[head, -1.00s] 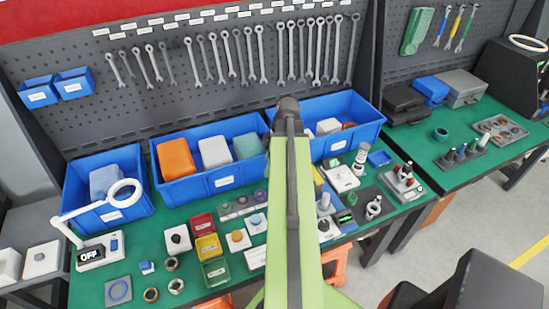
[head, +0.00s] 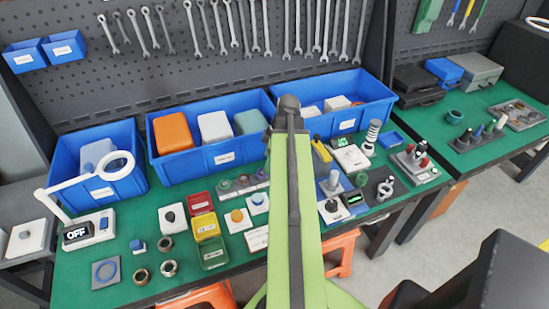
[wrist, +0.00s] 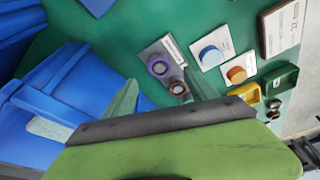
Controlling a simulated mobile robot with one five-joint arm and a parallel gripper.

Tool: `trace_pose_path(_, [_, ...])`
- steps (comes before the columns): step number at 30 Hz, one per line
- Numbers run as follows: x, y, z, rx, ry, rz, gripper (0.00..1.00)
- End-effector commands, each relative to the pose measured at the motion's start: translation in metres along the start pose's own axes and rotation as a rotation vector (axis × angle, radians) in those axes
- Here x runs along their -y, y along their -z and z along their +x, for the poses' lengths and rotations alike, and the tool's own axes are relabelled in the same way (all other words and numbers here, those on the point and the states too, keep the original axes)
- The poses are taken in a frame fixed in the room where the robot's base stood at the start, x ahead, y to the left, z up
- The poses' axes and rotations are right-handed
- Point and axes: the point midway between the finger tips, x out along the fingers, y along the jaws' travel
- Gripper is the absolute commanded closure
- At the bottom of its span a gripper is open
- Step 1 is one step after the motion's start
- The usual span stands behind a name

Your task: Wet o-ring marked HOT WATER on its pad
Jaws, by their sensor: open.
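A row of small grey plates with o-rings (head: 243,181) lies on the green bench in front of the blue bins. In the wrist view a purple o-ring (wrist: 159,66) and a brownish o-ring (wrist: 178,88) sit on such plates with white labels, too small to read. Beside them are a white pad with a blue round top (wrist: 210,55) and one with an orange round top (wrist: 236,75); the blue pad (head: 256,203) and orange pad (head: 237,219) also show in the head view. My gripper (wrist: 159,88) is open and empty, its fingers apart near the o-ring plates.
Large blue bins (head: 216,161) stand behind the plates. Red, yellow and green trays (head: 213,252), a white pad with a black knob (head: 172,217) and a ring magnifier (head: 115,165) are at left. My arm hides part of the bench; devices (head: 349,156) crowd its right side.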

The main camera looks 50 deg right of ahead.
Motion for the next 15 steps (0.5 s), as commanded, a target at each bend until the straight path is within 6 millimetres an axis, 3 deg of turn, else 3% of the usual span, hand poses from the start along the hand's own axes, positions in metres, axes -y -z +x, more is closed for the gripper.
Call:
trace_pose_path(1, [0.000,-0.003,0.021,0.000,0.000,-0.001,0.34])
trace_pose_path(6, [0.000,-0.002,0.050,0.000,0.000,0.000,0.34])
trace_pose_path(15, [0.000,0.000,0.054,0.000,0.000,0.000,0.34])
